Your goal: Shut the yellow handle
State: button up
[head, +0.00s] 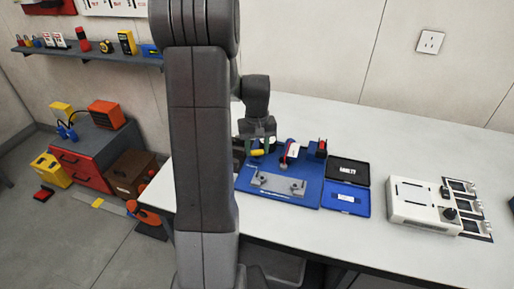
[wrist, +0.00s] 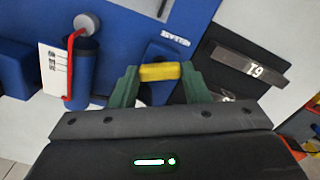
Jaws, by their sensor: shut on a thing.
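The yellow handle (wrist: 160,72) sits between the two green fingertips of my gripper (wrist: 158,82) in the wrist view. The fingers are shut on it, one at each end. In the head view the yellow handle (head: 257,152) shows as a small bar just under my gripper (head: 257,143), at the back left of the blue board.
The blue board (head: 300,198) carries a grey metal bar (head: 277,184) with knobs. A blue cylinder (wrist: 82,75) with a red strap stands left of the handle. An open case (head: 348,200) and a white box (head: 409,212) stand to the right.

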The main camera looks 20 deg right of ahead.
aim_at(257, 151)
jog(key=m, duration=0.5)
jog(key=shift+m, duration=0.3)
dwell(0.4)
jog(key=o, duration=0.7)
jog(key=shift+r, duration=0.15)
notch_tip(257, 151, up, 14)
jog(key=shift+f, duration=0.2)
